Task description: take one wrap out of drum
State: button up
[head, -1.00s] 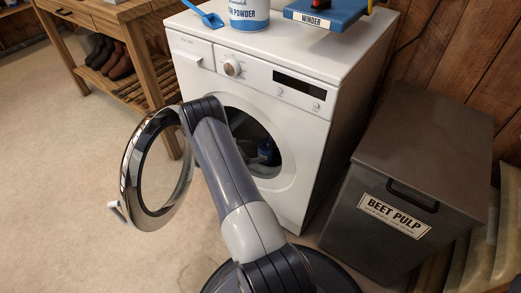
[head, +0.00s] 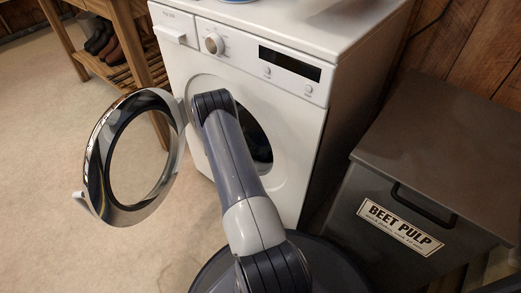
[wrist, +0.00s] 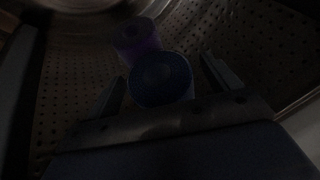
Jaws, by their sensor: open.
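The washing machine (head: 300,105) stands ahead with its round door (head: 132,158) swung open to the left. My arm reaches to the door opening, and it hides much of the drum in the head view. In the dark wrist view, the perforated drum wall (wrist: 250,50) surrounds my gripper (wrist: 165,80). The gripper is open, one finger to each side of a rolled blue wrap (wrist: 160,78) whose round end faces the camera. Whether the fingers touch it is too dark to tell. A purple wrap (wrist: 136,38) lies just beyond it, up and left.
A grey bin labelled BEET PULP (head: 400,229) stands close on the right. A wooden bench with dark shoes (head: 112,47) is at the back left. The floor at the left (head: 50,130) is clear. The rim of the drum opening surrounds my arm.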

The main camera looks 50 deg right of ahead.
jog(key=shift+d+f, duration=0.1)
jog(key=shift+d, duration=0.15)
jog(key=c, duration=1.1)
